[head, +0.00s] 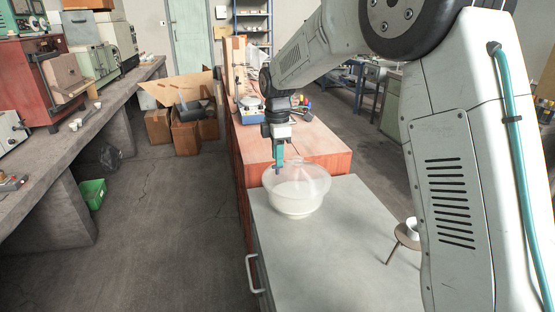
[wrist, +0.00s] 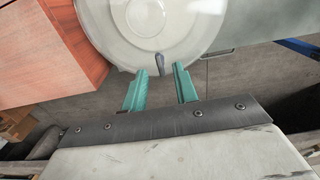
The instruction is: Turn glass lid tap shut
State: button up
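A wide clear glass vessel (head: 297,196) with a pale bottom stands on the grey bench top (head: 335,235). In the wrist view the glass vessel (wrist: 112,50) fills the top, seen from above with a round pale centre. A small dark grey-purple tap (wrist: 160,62) sticks out at its near rim. My gripper (wrist: 160,72) has teal fingers that are apart, with the tap just ahead of and between their tips. In the head view my gripper (head: 279,166) hangs pointing down at the vessel's left rear rim and hides part of the tap. I cannot tell if the fingers touch it.
A small white cup (head: 412,229) on a brown round stand (head: 404,238) is at the right of the bench top. The bench top in front of the vessel is clear.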

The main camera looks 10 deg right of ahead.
jog(key=shift+f, duration=0.9)
grip_shut()
